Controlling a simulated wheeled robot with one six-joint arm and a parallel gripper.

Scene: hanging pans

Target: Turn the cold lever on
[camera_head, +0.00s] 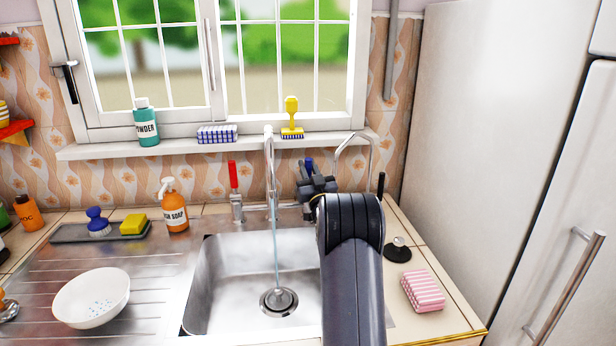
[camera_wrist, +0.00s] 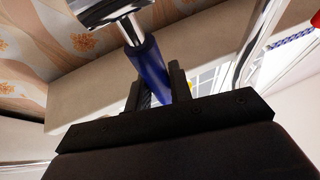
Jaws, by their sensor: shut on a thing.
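The cold lever is a blue handle (camera_wrist: 147,60) on a chrome base, close up in the wrist view. My gripper (camera_wrist: 157,82) is shut on it, with one dark finger on each side of the blue handle. In the head view only a bit of the blue lever (camera_head: 309,163) shows above my gripper (camera_head: 312,178), at the right of the tap. The rest of it is hidden behind the fingers and my arm. The chrome tap (camera_head: 270,170) stands at the back of the sink, and a thin bluish stream of water falls from it towards the drain.
A red lever (camera_head: 234,176) stands upright left of the tap. An orange soap bottle (camera_head: 174,205) is further left. A black plug (camera_head: 397,249) and a pink striped sponge (camera_head: 423,290) lie right of my arm. The window sill (camera_head: 110,150) runs above.

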